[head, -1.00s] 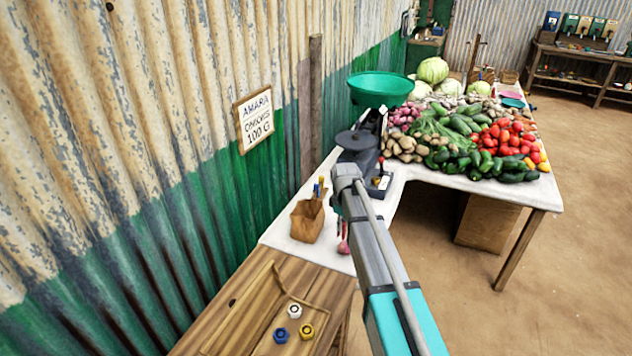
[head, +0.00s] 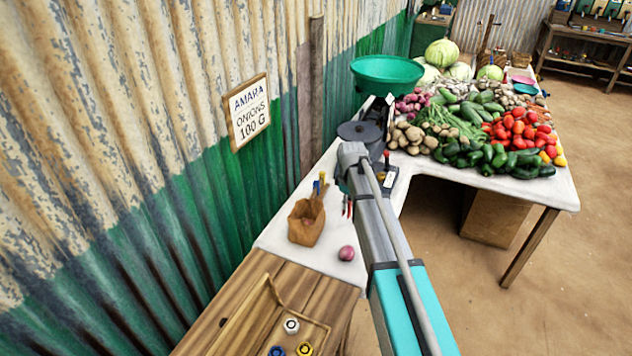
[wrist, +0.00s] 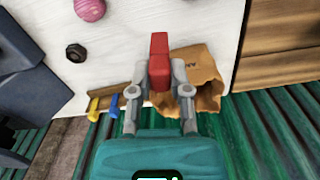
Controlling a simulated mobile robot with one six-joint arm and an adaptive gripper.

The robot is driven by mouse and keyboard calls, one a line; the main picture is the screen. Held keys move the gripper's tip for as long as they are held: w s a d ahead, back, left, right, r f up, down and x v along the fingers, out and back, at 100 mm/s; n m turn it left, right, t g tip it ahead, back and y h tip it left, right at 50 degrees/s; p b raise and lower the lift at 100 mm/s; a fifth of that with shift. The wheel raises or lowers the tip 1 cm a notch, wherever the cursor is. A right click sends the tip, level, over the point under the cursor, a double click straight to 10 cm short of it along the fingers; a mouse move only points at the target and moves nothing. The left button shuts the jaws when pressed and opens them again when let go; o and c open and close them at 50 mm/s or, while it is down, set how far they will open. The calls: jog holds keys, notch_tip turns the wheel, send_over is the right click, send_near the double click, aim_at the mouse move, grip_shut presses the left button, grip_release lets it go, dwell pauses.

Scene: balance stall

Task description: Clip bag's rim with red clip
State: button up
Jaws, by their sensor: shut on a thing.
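The brown paper bag (head: 305,224) stands on the white counter, and it also shows in the wrist view (wrist: 204,88), just right of my gripper. My gripper (wrist: 158,78) is shut on the red clip (wrist: 159,50), which sticks out beyond the fingertips. In the wrist view the clip overlaps the bag's left edge; I cannot tell whether they touch. In the head view my arm hides most of my gripper, which is right of the bag. A yellow clip (wrist: 93,104) and a blue clip (wrist: 115,104) are beside the bag.
A red onion (head: 346,253) lies near the counter's front edge. The scale with its green bowl (head: 387,74) stands behind my gripper. Vegetables cover the table at the right. A wooden tray (head: 262,305) with coloured nuts is in front. The corrugated wall (head: 190,190) borders the left.

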jog(key=shift+a, duration=0.1)
dwell(0.3)
jog(key=w+a+r+n+p, duration=0.1)
jog(key=a+r+n+p, duration=0.1)
jog(key=a+r+p, duration=0.3)
jog(key=a, duration=0.3)
jog(key=shift+w+a+r+n+p, duration=0.2)
jog(key=shift+a+r+n+p, duration=0.1)
jog(key=shift+a+r, duration=0.1)
jog(key=shift+f+b, duration=0.3)
jog(key=shift+f, duration=0.05)
jog(key=shift+f+b, duration=4.35)
jog(key=shift+f, duration=0.1)
jog(key=o, duration=0.8)
